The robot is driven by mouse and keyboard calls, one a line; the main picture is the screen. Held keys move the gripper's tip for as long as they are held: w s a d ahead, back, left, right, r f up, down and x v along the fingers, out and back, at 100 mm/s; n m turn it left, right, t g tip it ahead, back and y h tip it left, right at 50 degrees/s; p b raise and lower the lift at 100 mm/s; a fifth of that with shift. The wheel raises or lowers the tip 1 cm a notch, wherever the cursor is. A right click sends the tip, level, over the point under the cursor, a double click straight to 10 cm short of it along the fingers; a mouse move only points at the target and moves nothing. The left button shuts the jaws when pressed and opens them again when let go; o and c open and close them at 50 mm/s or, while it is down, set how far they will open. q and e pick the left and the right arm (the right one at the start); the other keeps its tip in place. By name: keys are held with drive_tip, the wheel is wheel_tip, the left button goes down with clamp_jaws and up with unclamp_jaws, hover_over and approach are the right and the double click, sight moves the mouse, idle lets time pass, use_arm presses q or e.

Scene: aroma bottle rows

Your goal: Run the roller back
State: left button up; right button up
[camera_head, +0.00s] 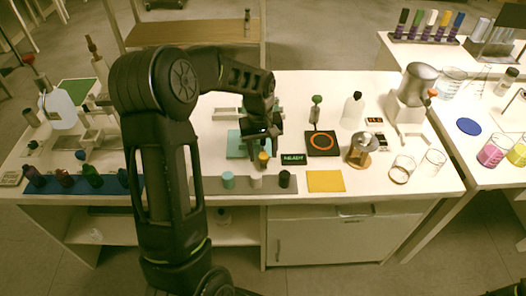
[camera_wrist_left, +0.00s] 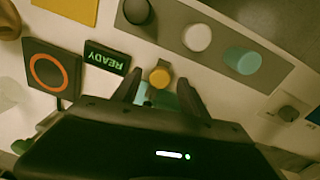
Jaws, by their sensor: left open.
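My left gripper (camera_head: 262,150) points down over the middle of the white table, its fingers apart. In the left wrist view the open fingers (camera_wrist_left: 161,95) stand on either side of a round yellow-topped piece (camera_wrist_left: 160,77), with a gap visible to them. The same yellow piece (camera_head: 264,158) shows below the gripper in the head view. A teal pad (camera_head: 235,144) lies beside and partly under the gripper. A green-lit READY display (camera_head: 293,159) is just to the right. I cannot tell clearly which piece is the roller.
A grey strip (camera_head: 208,185) at the front carries a teal, a white and a black cap. A yellow square (camera_head: 325,181), a black pad with an orange ring (camera_head: 322,144) and glass beakers (camera_head: 402,169) are to the right. Dark bottles (camera_head: 92,177) stand front left.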

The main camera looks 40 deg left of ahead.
use_arm(q)
drive_tip(key=shift+f, duration=0.25)
clamp_jaws()
idle(0.4)
idle(0.9)
